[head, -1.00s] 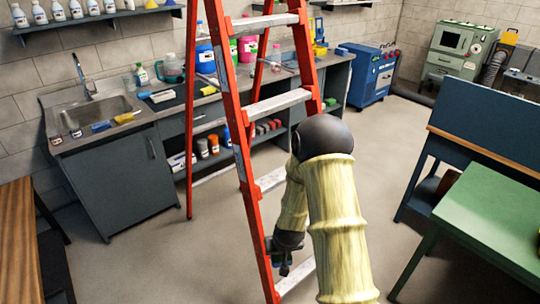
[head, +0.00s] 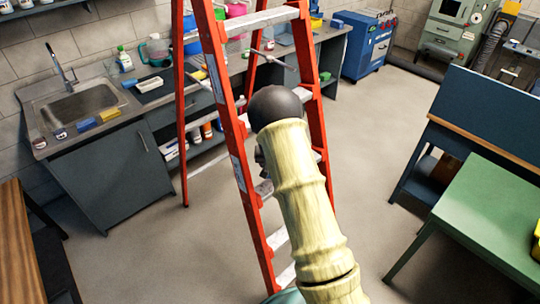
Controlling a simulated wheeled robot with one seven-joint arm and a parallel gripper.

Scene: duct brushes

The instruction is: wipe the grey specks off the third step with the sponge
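The red stepladder (head: 226,110) with grey steps stands in the middle of the head view. My arm crosses in front of it and hides much of its middle steps. Its upper step (head: 262,20) shows clear, and a lower step (head: 278,240) shows partly left of my arm. I cannot tell which is the third step, and no grey specks can be made out. A yellow block (head: 110,115), possibly a sponge, lies at the sink counter's front edge. My gripper is hidden behind my arm.
The sink counter (head: 97,180) runs along the back left, with a blue block (head: 85,125) near its front edge. A wooden table (head: 22,250) is at lower left. A green table (head: 490,215) and blue bench (head: 480,115) stand right. Floor between is open.

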